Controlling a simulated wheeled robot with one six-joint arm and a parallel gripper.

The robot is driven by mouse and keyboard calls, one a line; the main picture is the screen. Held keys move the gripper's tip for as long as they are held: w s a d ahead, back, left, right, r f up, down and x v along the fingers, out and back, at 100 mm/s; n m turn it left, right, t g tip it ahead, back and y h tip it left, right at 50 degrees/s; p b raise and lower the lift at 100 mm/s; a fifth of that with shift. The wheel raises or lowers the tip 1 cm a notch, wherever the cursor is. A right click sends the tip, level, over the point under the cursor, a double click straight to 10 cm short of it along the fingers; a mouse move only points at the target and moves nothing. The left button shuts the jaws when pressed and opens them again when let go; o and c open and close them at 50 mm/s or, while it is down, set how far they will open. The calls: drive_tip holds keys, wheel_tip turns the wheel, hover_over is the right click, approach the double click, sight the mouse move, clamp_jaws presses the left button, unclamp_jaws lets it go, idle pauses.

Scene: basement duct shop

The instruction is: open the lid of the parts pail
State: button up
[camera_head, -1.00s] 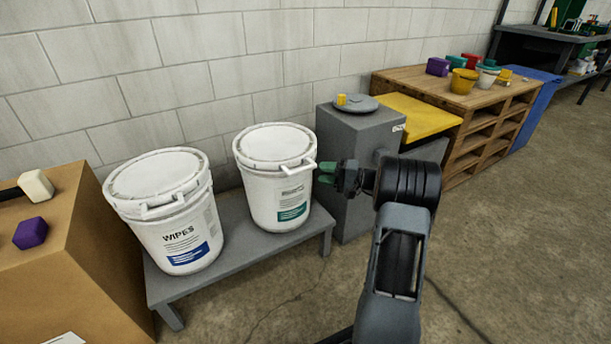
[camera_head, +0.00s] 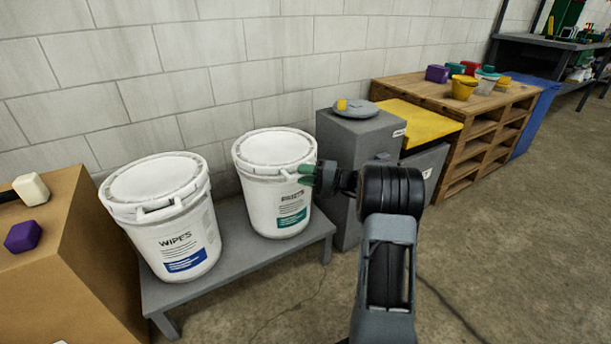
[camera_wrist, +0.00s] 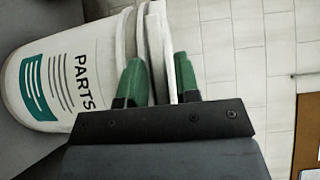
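The parts pail (camera_head: 268,208) is a white bucket with a green label, standing upright on a low grey bench (camera_head: 228,250). Its white lid (camera_head: 274,147) looks closed. My gripper (camera_head: 306,174) is at the pail's right front rim, by the lid's handle, which it partly hides. In the wrist view, the pail (camera_wrist: 75,70) lies sideways in the picture with "PARTS" readable. My green fingertips (camera_wrist: 160,80) are apart there, one on each side of the white lid edge or handle (camera_wrist: 156,50). I cannot tell whether they touch it.
A similar white wipes pail (camera_head: 180,236) stands on the bench to the left. A grey cabinet (camera_head: 345,135) with a round lid and yellow block on top stands close right. A wooden bench (camera_head: 480,104) with small containers is farther right. The floor in front is open.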

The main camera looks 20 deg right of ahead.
clamp_jaws()
